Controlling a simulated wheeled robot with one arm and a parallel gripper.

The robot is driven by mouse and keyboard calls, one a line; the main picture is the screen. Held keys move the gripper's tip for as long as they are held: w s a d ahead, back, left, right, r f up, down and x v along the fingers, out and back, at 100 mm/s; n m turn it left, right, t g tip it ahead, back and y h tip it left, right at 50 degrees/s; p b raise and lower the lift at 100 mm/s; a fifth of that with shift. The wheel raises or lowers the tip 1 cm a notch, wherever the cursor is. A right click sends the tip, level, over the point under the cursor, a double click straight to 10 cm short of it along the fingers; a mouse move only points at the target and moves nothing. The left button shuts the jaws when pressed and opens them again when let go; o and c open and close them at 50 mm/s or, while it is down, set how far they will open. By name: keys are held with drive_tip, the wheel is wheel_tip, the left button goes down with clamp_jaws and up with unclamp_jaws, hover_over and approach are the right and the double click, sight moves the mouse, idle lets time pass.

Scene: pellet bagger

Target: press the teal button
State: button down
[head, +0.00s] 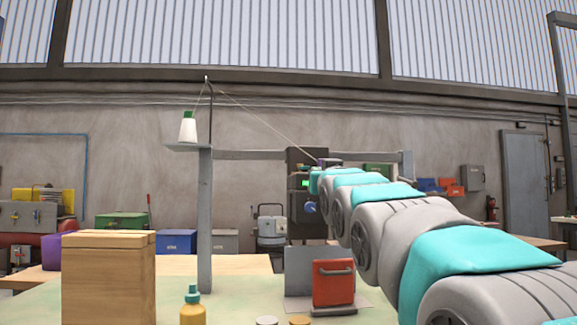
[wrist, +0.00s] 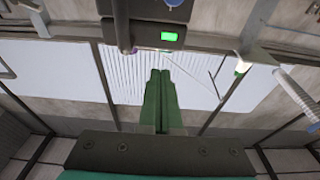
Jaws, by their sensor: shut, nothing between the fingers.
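My gripper (wrist: 160,74) shows in the wrist view as two green fingers pressed together, with nothing between them. Its tips point toward a dark machine box (wrist: 150,32) at the top of the picture, with a visible gap between. In the head view the dark machine head (head: 307,158) stands behind the end of my arm, with a green light (head: 304,184) and a blue round part (head: 310,207).
A wooden box (head: 108,280), a yellow bottle (head: 193,308) and a red block with a handle (head: 333,284) stand on the near table. A grey post (head: 205,220) carries a white thread cone (head: 187,128). A thread runs from the post toward the machine head.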

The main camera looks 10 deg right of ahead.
drive_tip(key=shift+t, duration=0.6)
drive_tip(key=r, duration=0.4)
drive_tip(key=shift+w+a, duration=0.2)
drive_tip(key=shift+a, duration=0.2)
drive_tip(key=shift+w, duration=0.15)
wheel_tip(320, 180, up, 3)
drive_tip(key=p, duration=0.2)
hover_over(304, 168)
drive_tip(key=s, duration=0.1)
drive_tip(key=shift+s+d, duration=0.1)
drive_tip(key=shift+d, duration=0.1)
drive_tip(key=shift+f, duration=2)
